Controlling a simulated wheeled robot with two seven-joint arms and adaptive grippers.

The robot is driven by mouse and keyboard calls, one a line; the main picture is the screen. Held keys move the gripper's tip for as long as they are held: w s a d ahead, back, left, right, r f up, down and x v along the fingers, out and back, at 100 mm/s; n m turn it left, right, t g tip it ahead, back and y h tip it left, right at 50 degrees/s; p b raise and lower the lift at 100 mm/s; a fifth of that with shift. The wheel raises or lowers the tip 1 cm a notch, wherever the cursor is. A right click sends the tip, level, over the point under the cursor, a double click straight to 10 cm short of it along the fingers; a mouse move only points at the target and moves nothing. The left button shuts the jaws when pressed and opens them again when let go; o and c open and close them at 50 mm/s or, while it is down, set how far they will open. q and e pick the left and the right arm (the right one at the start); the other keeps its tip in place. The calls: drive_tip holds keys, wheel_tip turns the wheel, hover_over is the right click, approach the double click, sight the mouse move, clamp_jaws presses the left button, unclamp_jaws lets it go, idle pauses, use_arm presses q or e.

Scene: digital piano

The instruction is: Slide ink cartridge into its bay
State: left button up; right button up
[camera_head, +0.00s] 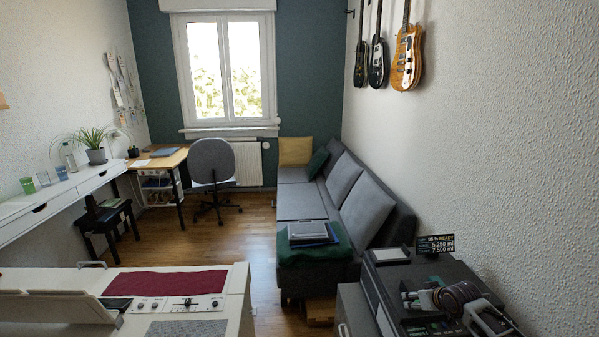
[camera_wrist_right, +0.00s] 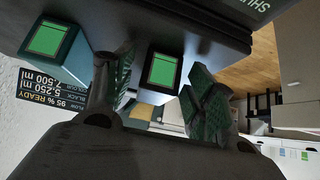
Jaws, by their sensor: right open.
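My right gripper (camera_head: 412,300) is over the dark printer (camera_head: 405,273) at the lower right of the head view. In the right wrist view its two fingers (camera_wrist_right: 157,78) are apart. A dark block with a bright green face (camera_wrist_right: 163,71), which looks like an ink cartridge, shows between them; I cannot tell whether the fingers touch it. A similar green-faced block (camera_wrist_right: 48,40) is to its left, outside the fingers. Both meet the dark body above them in that view. The bay opening is hidden. My left gripper is not in view.
A small display sign (camera_head: 435,244) stands at the printer's back edge, close to the gripper. The textured wall is near on the right. A white unit with knobs (camera_head: 180,305) fills the lower left. Wooden floor (camera_head: 243,235) is free between it and the sofa (camera_head: 300,202).

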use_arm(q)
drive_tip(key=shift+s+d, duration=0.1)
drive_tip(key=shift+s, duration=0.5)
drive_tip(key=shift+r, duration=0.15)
use_arm(e)
drive_tip(key=shift+p, duration=0.3)
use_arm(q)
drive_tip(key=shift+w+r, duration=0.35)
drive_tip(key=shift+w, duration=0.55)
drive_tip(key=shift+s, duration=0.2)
